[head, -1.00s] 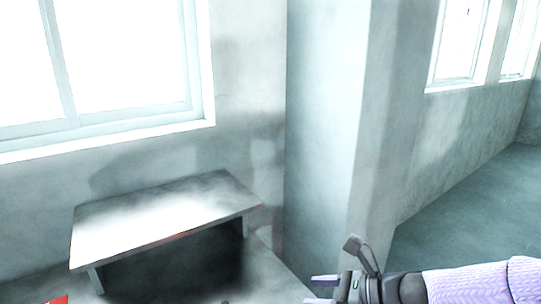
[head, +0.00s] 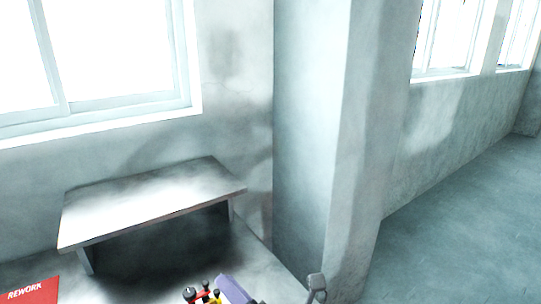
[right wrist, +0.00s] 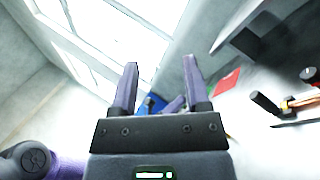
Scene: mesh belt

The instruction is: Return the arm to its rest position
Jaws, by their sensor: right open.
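My right gripper (head: 234,290) shows only in part at the bottom edge of the head view, as a purple finger and a grey bracket; the rest of the arm is below the picture. In the right wrist view the right gripper (right wrist: 161,72) has its two purple fingers wide apart. Nothing is held between them. My left gripper cannot be made out in the head view.
A grey raised shelf (head: 150,205) stands by the wall under the window. A red REWORK mat (head: 32,288) lies at the lower left. Red, yellow and black handles (head: 203,295) show beside the gripper. A pillar (head: 305,140) stands behind; open floor is at right.

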